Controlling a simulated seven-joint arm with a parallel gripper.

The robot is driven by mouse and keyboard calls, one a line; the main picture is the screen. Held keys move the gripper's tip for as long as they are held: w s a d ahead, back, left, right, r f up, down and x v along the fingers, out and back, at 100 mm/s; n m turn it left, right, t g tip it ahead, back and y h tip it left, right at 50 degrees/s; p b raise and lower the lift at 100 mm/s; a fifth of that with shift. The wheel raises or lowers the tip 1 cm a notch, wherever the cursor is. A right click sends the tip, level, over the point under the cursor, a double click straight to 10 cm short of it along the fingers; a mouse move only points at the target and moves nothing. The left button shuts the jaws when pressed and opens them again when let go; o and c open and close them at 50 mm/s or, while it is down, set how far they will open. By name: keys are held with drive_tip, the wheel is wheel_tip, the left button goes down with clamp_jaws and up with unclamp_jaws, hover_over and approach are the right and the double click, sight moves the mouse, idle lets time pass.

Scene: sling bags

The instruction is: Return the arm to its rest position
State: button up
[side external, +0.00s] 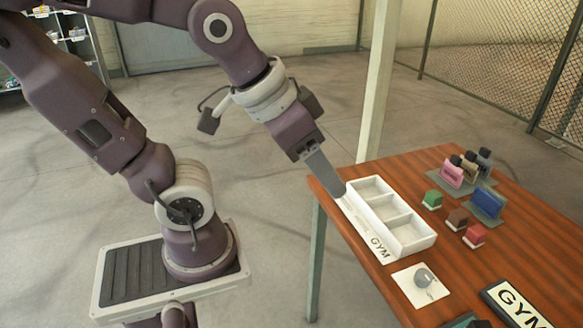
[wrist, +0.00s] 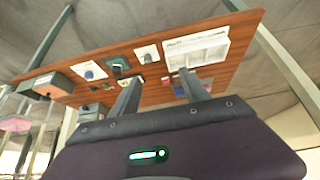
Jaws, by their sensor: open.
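My gripper (side external: 338,188) hangs at the left end of the wooden table (side external: 520,225), close to the outer end of the white tray in the side view. In the wrist view its two fingers (wrist: 158,90) are spread with a clear gap and nothing between them. The arm is bent, reaching right from its base with the wrist tilted downward. The white tray (side external: 432,240) has three compartments that look empty and a GYM label. It also shows beyond the fingers in the wrist view (wrist: 196,38). I cannot tell the exact gap between fingertips and tray.
Small green (side external: 432,200), brown (side external: 458,218) and red (side external: 475,236) items stand right of the tray. Blue (side external: 487,205) and pink (side external: 451,173) bags stand behind. A pale post (side external: 378,85) rises behind the table.

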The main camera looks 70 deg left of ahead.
drive_tip(key=shift+g, duration=0.4)
drive_tip(key=s, duration=0.2)
drive_tip(key=s+a, duration=0.1)
drive_tip(key=s, duration=0.2)
drive_tip(key=shift+a+r, duration=0.1)
drive_tip(key=shift+a, duration=0.05)
